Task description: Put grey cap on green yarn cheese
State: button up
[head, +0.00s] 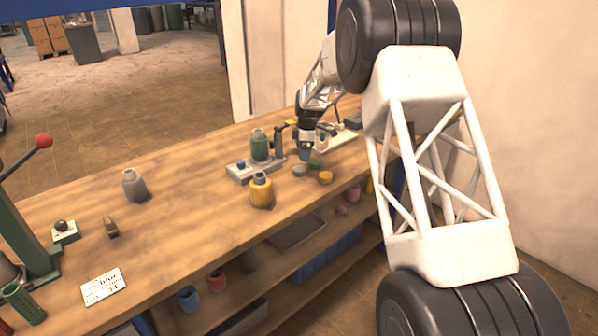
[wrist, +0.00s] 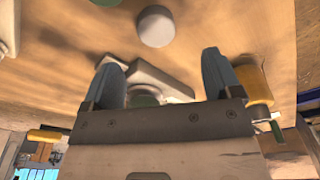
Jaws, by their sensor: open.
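The green yarn cheese (head: 260,146) stands upright on a pale fixture (head: 240,176) in the middle of the bench. The grey cap (head: 299,170) lies flat on the wood to its right; in the wrist view it is a round grey disc (wrist: 155,26) beyond my fingertips. My gripper (head: 305,154) is low over the bench beside the caps, pointing down. In the wrist view its two fingers (wrist: 160,62) are apart with nothing between them, and the grey cap is clear of them.
A green cap (head: 316,163) and a yellow cap (head: 325,178) lie close to the grey cap. A yellow yarn cheese (head: 261,190) stands in front of the fixture. A grey yarn cheese (head: 133,185) stands farther left. The bench between them is clear.

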aim_at(299, 168)
jog(key=shift+w+a+f, duration=0.25)
jog(key=shift+w+f, duration=0.05)
jog(key=shift+f, duration=0.05)
jog(key=shift+f, duration=0.1)
jog(key=shift+a+f, duration=0.15)
jog(key=shift+f, duration=1.05)
jog(key=shift+s+f, duration=0.1)
jog(key=shift+a+f, duration=0.2)
jog(key=shift+f, duration=1.05)
jog(key=shift+a+f, duration=0.15)
jog(key=shift+f, duration=1.1)
jog(key=c, duration=1)
